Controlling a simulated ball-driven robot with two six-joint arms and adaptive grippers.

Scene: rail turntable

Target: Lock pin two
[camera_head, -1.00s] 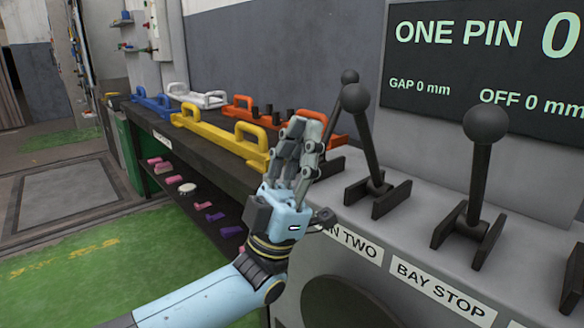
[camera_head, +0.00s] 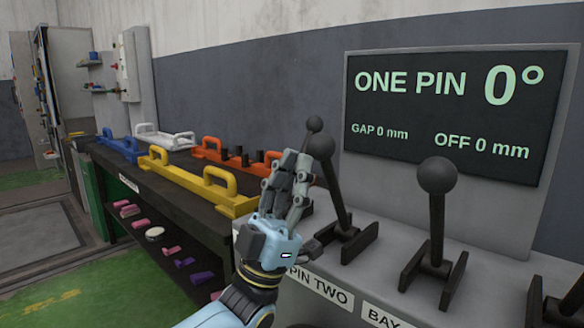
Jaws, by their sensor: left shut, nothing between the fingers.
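The black pin two lever (camera_head: 337,195) stands on the grey console behind the PIN TWO label (camera_head: 320,285), leaning slightly away with a round knob (camera_head: 321,146) on top. My left gripper (camera_head: 297,166) is shut and empty, fingers pointing up, just left of this lever. Its fingertips overlap the edge of the knob in the picture; I cannot tell whether they touch. The display (camera_head: 445,115) reads ONE PIN, 0°, GAP 0 mm, OFF 0 mm. My right gripper is not in view.
The bay stop lever (camera_head: 436,215) stands upright to the right, with another lever bracket (camera_head: 556,300) at the right edge. A dark bench (camera_head: 110,160) on the left carries blue, white, yellow and orange handled frames. Small coloured pieces lie on its lower shelf.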

